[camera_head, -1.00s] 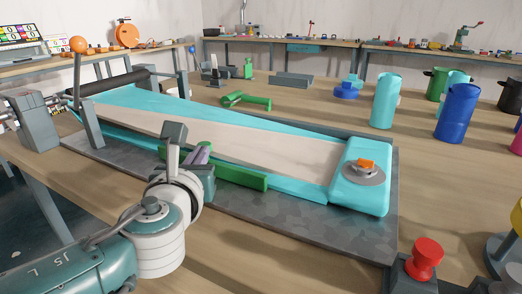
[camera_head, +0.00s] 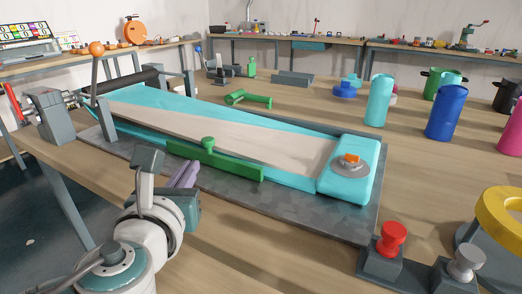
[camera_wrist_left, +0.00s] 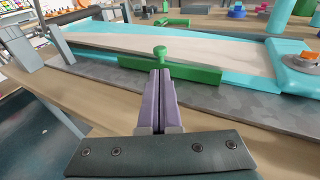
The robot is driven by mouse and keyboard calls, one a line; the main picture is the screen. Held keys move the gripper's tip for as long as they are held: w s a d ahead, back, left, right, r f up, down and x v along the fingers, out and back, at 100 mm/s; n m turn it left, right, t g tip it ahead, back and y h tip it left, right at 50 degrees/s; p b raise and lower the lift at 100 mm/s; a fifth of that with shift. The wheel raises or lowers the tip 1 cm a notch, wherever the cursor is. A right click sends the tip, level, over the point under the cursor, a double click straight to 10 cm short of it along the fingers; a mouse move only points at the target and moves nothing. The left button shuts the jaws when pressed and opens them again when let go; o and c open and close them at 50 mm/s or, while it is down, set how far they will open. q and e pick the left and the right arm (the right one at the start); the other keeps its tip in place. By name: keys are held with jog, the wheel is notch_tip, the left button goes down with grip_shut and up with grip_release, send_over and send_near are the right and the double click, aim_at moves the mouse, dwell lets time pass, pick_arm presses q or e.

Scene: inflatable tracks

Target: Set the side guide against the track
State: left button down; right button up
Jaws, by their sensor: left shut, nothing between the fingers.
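The green side guide (camera_head: 232,167), a bar with a round knob on top, stands upright along the near long edge of the turquoise and beige track (camera_head: 215,128). It looks close against that edge; I cannot tell if it touches along its whole length. In the left wrist view the guide (camera_wrist_left: 195,75) lies just past my fingertips. My left gripper (camera_head: 190,166) has purple fingers, shut and empty, on the near side of the guide and seemingly apart from it. The fingers (camera_wrist_left: 160,76) hide part of the bar in the wrist view. My right gripper is not in view.
A second green guide (camera_head: 247,98) lies beyond the track. The track rests on a dark grey plate (camera_head: 290,212). A red knob (camera_head: 392,238) and a grey knob (camera_head: 467,261) stand at the front right. Turquoise and blue cylinders (camera_head: 445,112) stand at the right.

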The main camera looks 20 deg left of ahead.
pick_arm(q)
jog(key=shift+v, duration=1.85)
jog(key=shift+f, duration=0.1)
